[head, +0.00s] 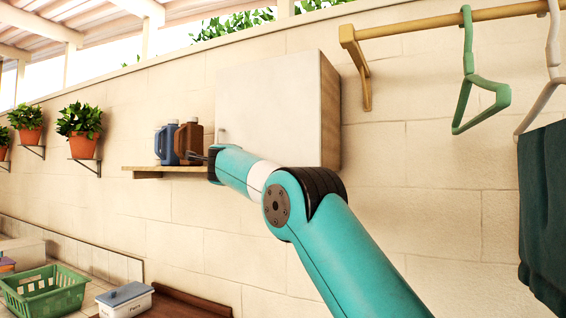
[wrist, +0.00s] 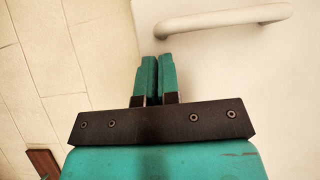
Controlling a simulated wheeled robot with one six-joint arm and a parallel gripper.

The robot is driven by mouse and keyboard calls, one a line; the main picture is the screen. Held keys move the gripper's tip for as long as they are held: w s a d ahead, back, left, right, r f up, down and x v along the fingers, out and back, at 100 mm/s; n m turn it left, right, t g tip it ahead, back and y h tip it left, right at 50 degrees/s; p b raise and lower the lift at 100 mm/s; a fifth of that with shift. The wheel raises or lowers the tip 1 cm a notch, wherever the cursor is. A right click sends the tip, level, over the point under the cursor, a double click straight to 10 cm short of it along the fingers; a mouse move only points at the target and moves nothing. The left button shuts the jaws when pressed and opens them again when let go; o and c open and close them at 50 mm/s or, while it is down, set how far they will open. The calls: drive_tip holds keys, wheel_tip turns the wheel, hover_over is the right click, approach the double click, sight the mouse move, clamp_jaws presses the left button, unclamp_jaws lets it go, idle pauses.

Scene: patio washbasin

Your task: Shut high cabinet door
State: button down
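The high cabinet (head: 331,115) hangs on the wall in the head view, with a wooden side and a pale door (head: 268,100). No clear gap shows around the door in the head view, so I cannot tell if it is fully shut. Its light handle (head: 221,135) is at the lower left of the door and lies top right in the wrist view (wrist: 225,19). My gripper (head: 196,156) is at the door's lower left edge. In the wrist view its fingers (wrist: 158,75) are together and empty, beside the handle and apart from it. Whether they touch the door is unclear.
A wooden shelf (head: 150,172) left of the cabinet bears a blue jug (head: 166,143) and a brown jug (head: 187,137). A rail (head: 440,22) with hangers and a dark cloth (head: 545,210) is at the right. Potted plants (head: 82,130) hang at far left.

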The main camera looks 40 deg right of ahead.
drive_tip(key=shift+d+f+h, duration=0.25)
drive_tip(key=shift+d+h, duration=0.05)
drive_tip(key=shift+d, duration=0.15)
drive_tip(key=s+a+b, duration=0.6)
drive_tip(key=a+b, duration=0.1)
drive_tip(key=a, duration=0.7)
drive_tip(key=s+a+f+n+g+y, duration=0.1)
drive_tip(key=s+a+f+n+y, duration=0.2)
drive_tip(key=a+f+n+y, duration=0.45)
drive_tip(key=s+a+f+n+g+y, duration=0.25)
drive_tip(key=s+f+n+g, duration=0.35)
drive_tip(key=s+f+n, duration=0.6)
drive_tip(key=s+f+n+g+y, duration=0.1)
drive_tip(key=s+f+n+g, duration=0.2)
drive_tip(key=s, duration=0.8)
drive_tip(key=s+a+f+n+g+y, duration=0.1)
drive_tip(key=s+f+n+g, duration=0.2)
drive_tip(key=s+f, duration=0.5)
drive_tip(key=s+a+f+n+g+y, duration=0.1)
drive_tip(key=s+f+n+g, duration=0.2)
drive_tip(key=s, duration=1.1)
wheel_tip(320, 180, down, 3)
drive_tip(key=shift+a+r+n+b, duration=0.15)
drive_tip(key=shift+n+b, duration=0.2)
drive_tip(key=shift+n, duration=0.7)
